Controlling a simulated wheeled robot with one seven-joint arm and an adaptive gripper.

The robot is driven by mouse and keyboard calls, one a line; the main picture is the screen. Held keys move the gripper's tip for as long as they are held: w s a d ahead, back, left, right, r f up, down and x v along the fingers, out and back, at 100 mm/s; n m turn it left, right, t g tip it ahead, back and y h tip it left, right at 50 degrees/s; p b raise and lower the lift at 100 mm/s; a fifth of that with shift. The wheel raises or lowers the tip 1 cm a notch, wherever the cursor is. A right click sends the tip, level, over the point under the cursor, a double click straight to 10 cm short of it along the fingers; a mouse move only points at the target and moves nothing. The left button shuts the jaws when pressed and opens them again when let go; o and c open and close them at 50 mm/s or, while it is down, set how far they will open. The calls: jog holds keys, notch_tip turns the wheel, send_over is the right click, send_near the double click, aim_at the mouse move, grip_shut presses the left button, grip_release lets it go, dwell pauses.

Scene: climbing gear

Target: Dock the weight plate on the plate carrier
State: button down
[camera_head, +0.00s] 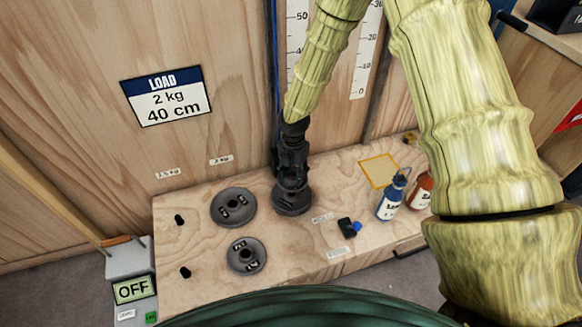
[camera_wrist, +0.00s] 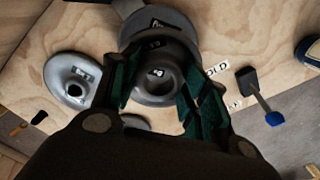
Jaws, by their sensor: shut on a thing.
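My gripper (camera_head: 291,180) points down over the wooden bench and is shut on the hub of a dark weight plate (camera_head: 292,203). In the wrist view the fingers (camera_wrist: 157,85) close on both sides of a dark round hub (camera_wrist: 157,72), with a grey labelled disc (camera_wrist: 178,22) behind it. I cannot tell whether the held plate touches the bench. A larger labelled plate (camera_head: 233,222) lies to its left and a smaller plate (camera_head: 246,268) lies front left. A grey plate (camera_wrist: 73,80) shows left in the wrist view. I cannot pick out the plate carrier with certainty.
Two black pegs (camera_head: 180,219) stand at the bench's left end. A black block with a blue knob (camera_head: 348,227), a blue bottle (camera_head: 391,205) and an orange bottle (camera_head: 421,190) stand to the right. A yellow-edged square (camera_head: 379,171) lies behind them. A load sign (camera_head: 166,97) hangs on the wall.

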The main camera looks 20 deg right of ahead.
aim_at(292, 185)
jog(key=shift+w+a+f+b, duration=0.1)
jog(key=shift+a+f+b, duration=0.1)
jog(key=shift+f+b, duration=0.6)
notch_tip(292, 185, down, 4)
jog(key=b, duration=0.4)
jog(key=shift+f, duration=0.1)
jog(key=shift+p, duration=1)
dwell(0.9)
jog(key=shift+f, duration=0.6)
dwell(0.7)
jog(key=c, duration=1)
grip_release()
jog(key=shift+c, duration=0.2)
